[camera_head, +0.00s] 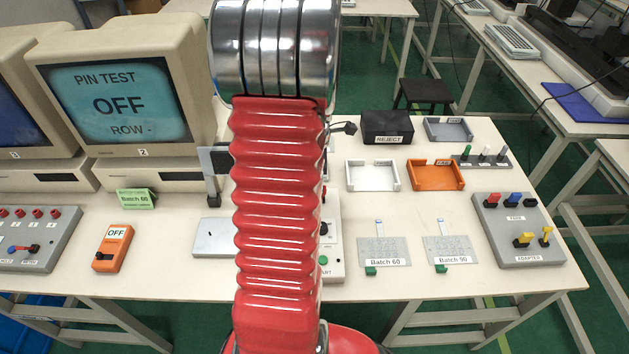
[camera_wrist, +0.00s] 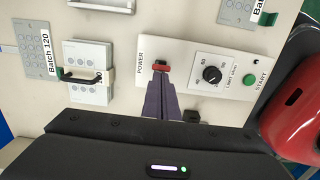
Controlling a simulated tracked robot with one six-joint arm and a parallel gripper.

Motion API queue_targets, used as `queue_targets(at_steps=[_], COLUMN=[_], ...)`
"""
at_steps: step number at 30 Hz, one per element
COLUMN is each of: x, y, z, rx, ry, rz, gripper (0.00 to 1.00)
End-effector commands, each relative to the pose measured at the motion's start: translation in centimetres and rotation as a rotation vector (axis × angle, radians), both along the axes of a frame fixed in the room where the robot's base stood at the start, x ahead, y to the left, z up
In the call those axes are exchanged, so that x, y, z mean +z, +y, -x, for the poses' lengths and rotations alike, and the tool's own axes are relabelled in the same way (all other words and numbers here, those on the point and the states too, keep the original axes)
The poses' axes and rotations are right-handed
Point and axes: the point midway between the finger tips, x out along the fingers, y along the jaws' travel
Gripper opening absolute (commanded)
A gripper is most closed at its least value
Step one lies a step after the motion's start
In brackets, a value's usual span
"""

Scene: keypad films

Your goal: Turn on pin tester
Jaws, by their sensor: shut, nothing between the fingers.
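The pin tester is a white panel in the wrist view (camera_wrist: 225,57), labelled POWER, with a black limit dial (camera_wrist: 212,74) and a green START button (camera_wrist: 249,79). Its red power switch (camera_wrist: 161,66) shows just beyond my fingertips. My gripper (camera_wrist: 158,80) is shut and empty, its purple fingers pointing at the switch; I cannot tell whether they touch it. In the head view my red arm hides most of the tester (camera_head: 335,235) and my gripper. The monitor (camera_head: 118,103) reads "PIN TEST OFF, ROW -".
An orange box (camera_head: 113,248) marked OFF lies left of my arm. Keypad films for Batch 60 (camera_head: 384,250) and Batch 90 (camera_head: 450,249) lie to the right. A Batch 120 film (camera_wrist: 36,50) shows too.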

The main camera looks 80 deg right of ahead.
Motion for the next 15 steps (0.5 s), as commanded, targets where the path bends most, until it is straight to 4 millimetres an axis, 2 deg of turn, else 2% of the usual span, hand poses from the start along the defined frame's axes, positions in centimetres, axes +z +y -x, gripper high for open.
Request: queue_targets(at_steps=[5,15], x=[0.04,0.26], y=[-0.18,-0.17], z=[0.80,0.65], rx=[0.000,0.002], ry=[0.002,0.002], rz=[-0.001,0.000], gripper=[0.00,0.00])
